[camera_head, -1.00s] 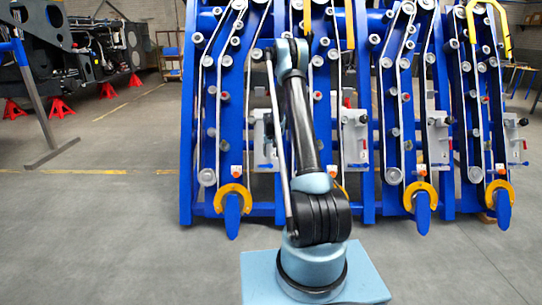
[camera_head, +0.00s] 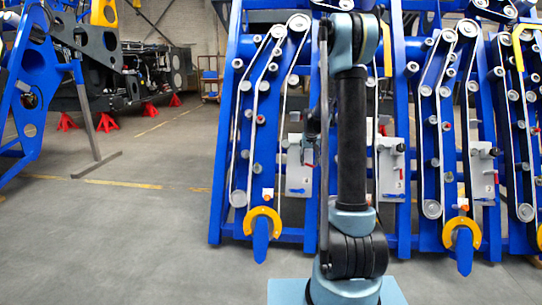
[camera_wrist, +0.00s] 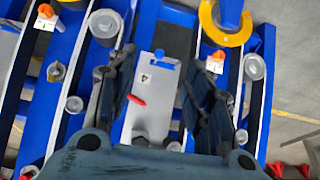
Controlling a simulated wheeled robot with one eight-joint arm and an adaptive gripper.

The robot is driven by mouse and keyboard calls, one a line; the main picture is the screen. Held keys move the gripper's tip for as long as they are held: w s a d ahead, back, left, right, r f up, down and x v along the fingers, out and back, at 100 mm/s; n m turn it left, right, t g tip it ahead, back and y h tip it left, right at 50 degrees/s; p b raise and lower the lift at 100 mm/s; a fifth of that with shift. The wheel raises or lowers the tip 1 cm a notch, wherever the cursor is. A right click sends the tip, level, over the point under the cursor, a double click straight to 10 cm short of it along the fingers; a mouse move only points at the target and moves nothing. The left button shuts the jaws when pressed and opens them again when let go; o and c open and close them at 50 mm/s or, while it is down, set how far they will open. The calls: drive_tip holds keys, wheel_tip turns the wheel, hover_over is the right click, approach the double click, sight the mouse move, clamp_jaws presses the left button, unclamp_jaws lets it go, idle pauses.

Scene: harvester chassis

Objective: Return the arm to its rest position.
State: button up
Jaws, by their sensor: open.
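My arm (camera_head: 351,135) stands upright on its light blue base in the head view, in front of the blue harvester frame (camera_head: 222,150). Behind the fingers is a pale plate (camera_wrist: 150,110) with a small red handle, fixed on the blue frame. I cannot tell the distance from fingertips to plate. In the head view the gripper is mostly hidden behind the arm.
Another blue structure (camera_head: 36,85) stands at the left. A dark chassis on red stands (camera_head: 107,122) is at the back left. Open grey floor (camera_head: 110,240) lies at the front left.

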drive_tip(key=s+r, duration=0.4)
drive_tip(key=s, duration=0.9)
drive_tip(key=s+r, duration=0.5)
drive_tip(key=s, duration=0.8)
drive_tip(key=s+f, duration=0.4)
drive_tip(key=s, duration=0.8)
drive_tip(key=s+f+n+g, duration=0.1)
drive_tip(key=s+f, duration=0.4)
drive_tip(key=s, duration=0.8)
drive_tip(key=shift+s+g, duration=0.15)
drive_tip(key=shift+g, duration=0.15)
drive_tip(key=shift+a+f, duration=0.1)
drive_tip(key=shift+w+f, duration=0.2)
drive_tip(key=shift+w, duration=0.25)
